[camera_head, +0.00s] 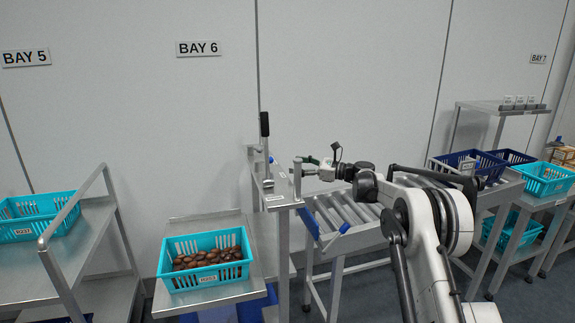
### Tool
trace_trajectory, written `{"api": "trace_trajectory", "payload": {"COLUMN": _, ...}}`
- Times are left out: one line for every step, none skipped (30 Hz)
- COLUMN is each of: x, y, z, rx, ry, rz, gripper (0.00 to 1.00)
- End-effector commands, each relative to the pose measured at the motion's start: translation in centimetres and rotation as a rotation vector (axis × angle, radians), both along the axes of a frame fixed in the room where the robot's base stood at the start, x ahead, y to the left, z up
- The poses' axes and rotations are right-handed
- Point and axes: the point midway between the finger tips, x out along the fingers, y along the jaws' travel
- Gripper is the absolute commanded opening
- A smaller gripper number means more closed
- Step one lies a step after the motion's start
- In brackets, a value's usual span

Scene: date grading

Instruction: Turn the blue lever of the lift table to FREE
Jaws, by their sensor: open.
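The lift table (248,290) stands under the BAY 6 sign, a grey platform beside a metal post. A teal basket of brown dates (207,258) sits on it. A tall lever with a black grip (264,124) rises upright from the post's top plate. A small blue part (271,160) shows near its foot; I cannot tell for sure that it is the blue lever, nor read any FREE mark. My gripper (312,168) is just right of the post top, partly lost among small metal parts. It is open; I see nothing held in it.
A roller conveyor (345,213) lies right of the post, under my arm. Dark blue crates (470,160) and a teal basket (543,178) stand farther right. A grey cart (85,255) with a teal basket (38,217) is at left. The wall is close behind.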

Motion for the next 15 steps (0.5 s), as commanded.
{"api": "trace_trajectory", "payload": {"x": -0.13, "y": -0.38, "z": 0.01, "rx": 0.0, "ry": 0.0, "rz": -0.001, "gripper": 0.51}}
{"api": "trace_trajectory", "payload": {"x": -0.2, "y": -0.51, "z": 0.0, "rx": 0.0, "ry": 0.0, "rz": 0.0, "gripper": 0.51}}
{"api": "trace_trajectory", "payload": {"x": -0.26, "y": -0.65, "z": -0.01, "rx": 0.0, "ry": 0.0, "rz": 0.0, "gripper": 0.51}}
{"api": "trace_trajectory", "payload": {"x": -0.3, "y": -0.72, "z": -0.02, "rx": 0.0, "ry": 0.0, "rz": 0.0, "gripper": 0.51}}
{"api": "trace_trajectory", "payload": {"x": -0.32, "y": -0.77, "z": -0.02, "rx": 0.0, "ry": 0.0, "rz": 0.0, "gripper": 0.51}}
{"api": "trace_trajectory", "payload": {"x": -0.34, "y": -0.8, "z": -0.02, "rx": 0.0, "ry": 0.0, "rz": 0.001, "gripper": 0.51}}
{"api": "trace_trajectory", "payload": {"x": -0.34, "y": -0.82, "z": -0.02, "rx": 0.0, "ry": 0.0, "rz": 0.001, "gripper": 0.51}}
{"api": "trace_trajectory", "payload": {"x": -0.34, "y": -0.82, "z": -0.03, "rx": 0.0, "ry": 0.0, "rz": 0.001, "gripper": 0.51}}
{"api": "trace_trajectory", "payload": {"x": -0.34, "y": -0.81, "z": -0.03, "rx": 0.0, "ry": 0.0, "rz": 0.001, "gripper": 0.51}}
{"api": "trace_trajectory", "payload": {"x": -0.34, "y": -0.81, "z": -0.03, "rx": 0.0, "ry": 0.0, "rz": 0.001, "gripper": 0.51}}
{"api": "trace_trajectory", "payload": {"x": -0.33, "y": -0.82, "z": -0.02, "rx": 0.0, "ry": 0.0, "rz": 0.001, "gripper": 0.51}}
{"api": "trace_trajectory", "payload": {"x": -0.33, "y": -0.82, "z": -0.02, "rx": 0.0, "ry": 0.0, "rz": 0.001, "gripper": 0.51}}
{"api": "trace_trajectory", "payload": {"x": -0.33, "y": -0.81, "z": -0.02, "rx": 0.0, "ry": 0.0, "rz": 0.001, "gripper": 0.47}}
{"api": "trace_trajectory", "payload": {"x": -0.33, "y": -0.77, "z": 0.01, "rx": -0.002, "ry": -0.002, "rz": 0.001, "gripper": 0.43}}
{"api": "trace_trajectory", "payload": {"x": -0.35, "y": -0.66, "z": 0.09, "rx": -0.01, "ry": -0.009, "rz": 0.001, "gripper": 0.38}}
